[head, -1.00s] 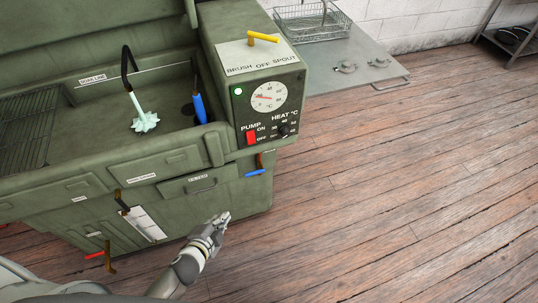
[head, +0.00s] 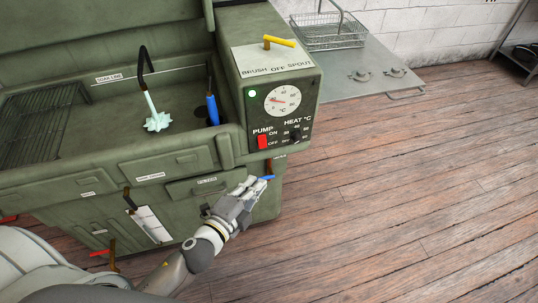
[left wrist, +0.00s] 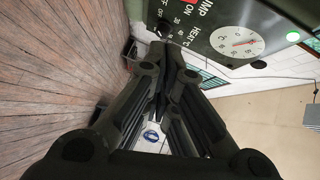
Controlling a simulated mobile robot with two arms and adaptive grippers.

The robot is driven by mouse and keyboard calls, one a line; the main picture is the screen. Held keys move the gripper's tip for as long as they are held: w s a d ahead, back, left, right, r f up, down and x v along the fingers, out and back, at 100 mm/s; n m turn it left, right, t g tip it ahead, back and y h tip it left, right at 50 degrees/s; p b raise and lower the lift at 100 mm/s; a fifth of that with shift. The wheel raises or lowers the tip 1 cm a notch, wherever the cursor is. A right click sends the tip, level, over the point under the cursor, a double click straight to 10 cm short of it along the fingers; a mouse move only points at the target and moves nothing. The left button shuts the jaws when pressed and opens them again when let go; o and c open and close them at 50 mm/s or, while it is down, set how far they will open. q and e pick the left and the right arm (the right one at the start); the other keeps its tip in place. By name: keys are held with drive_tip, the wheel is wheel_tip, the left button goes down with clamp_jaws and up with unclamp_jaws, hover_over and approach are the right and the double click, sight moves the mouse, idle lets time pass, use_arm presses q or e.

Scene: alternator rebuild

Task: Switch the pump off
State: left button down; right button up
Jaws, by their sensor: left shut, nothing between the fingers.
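The red pump switch (head: 262,142) sits low on the green washer's control panel, beside the ON and OFF labels. Which way it is tipped is too small to tell. A green lamp (head: 252,93) is lit above it, and pale liquid (head: 155,122) runs from the dark spout (head: 147,68) and splashes in the basin. My left gripper (head: 266,181) is shut and empty, below the panel and apart from the switch. My right gripper is out of view.
The heat knob (head: 295,136) is right of the switch, under a round dial (head: 283,101). A yellow lever (head: 279,42) tops the housing. A blue-handled brush (head: 212,108) stands in the basin. A blue-tipped lever (head: 268,177) is close by my gripper. Floor to the right is clear.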

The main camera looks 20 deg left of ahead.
sight(262, 141)
use_arm(q)
drive_tip(key=a+p+x, duration=0.1)
drive_tip(key=a+x, duration=0.1)
drive_tip(key=x, duration=1.1)
drive_tip(key=shift+w+a+f, duration=0.2)
drive_tip(key=shift+a, duration=0.25)
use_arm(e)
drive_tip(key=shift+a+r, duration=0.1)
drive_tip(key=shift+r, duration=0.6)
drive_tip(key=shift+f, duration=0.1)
